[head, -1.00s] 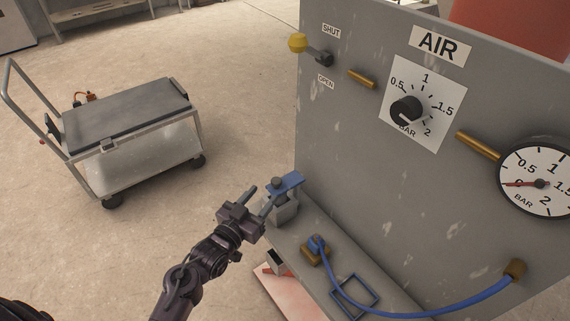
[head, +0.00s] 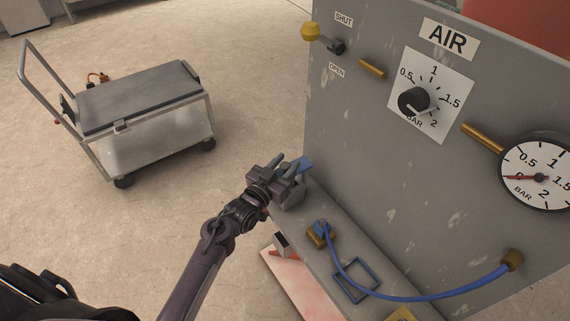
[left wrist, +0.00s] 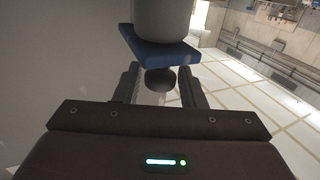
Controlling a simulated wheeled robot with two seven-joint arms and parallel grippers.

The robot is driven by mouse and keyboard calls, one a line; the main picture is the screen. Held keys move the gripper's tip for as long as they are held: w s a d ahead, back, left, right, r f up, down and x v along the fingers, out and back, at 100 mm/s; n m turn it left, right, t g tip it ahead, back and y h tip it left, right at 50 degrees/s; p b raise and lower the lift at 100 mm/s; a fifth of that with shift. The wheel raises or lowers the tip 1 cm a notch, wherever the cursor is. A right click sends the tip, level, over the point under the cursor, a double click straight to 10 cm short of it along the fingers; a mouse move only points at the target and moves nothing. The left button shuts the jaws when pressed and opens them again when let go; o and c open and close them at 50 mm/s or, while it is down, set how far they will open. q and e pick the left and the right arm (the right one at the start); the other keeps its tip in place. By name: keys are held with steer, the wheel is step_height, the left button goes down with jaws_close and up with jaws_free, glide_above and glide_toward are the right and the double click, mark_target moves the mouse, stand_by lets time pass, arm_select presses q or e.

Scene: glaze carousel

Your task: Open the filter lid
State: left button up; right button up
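The filter, a grey body (head: 291,199) with a flat blue lid (head: 306,163), stands at the left end of the grey ledge. In the left wrist view the blue lid (left wrist: 158,50) lies against the grey cylindrical body (left wrist: 162,17), and its dark round knob (left wrist: 160,80) points toward my gripper. My left gripper (head: 291,164) is at the lid and hides part of it. In the left wrist view its two fingers (left wrist: 158,72) are apart, one on each side of the knob, with narrow gaps visible. My right gripper is out of view.
The grey panel (head: 400,190) rises behind the ledge, with a yellow-knobbed lever (head: 310,31), a dial (head: 413,101) and a gauge (head: 537,174). A blue hose (head: 400,297) curves over the ledge (head: 318,270). A cart (head: 145,140) stands on open floor at left.

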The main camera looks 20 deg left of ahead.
arm_select(q)
jaws_close()
steer(key=shift+f, duration=0.1)
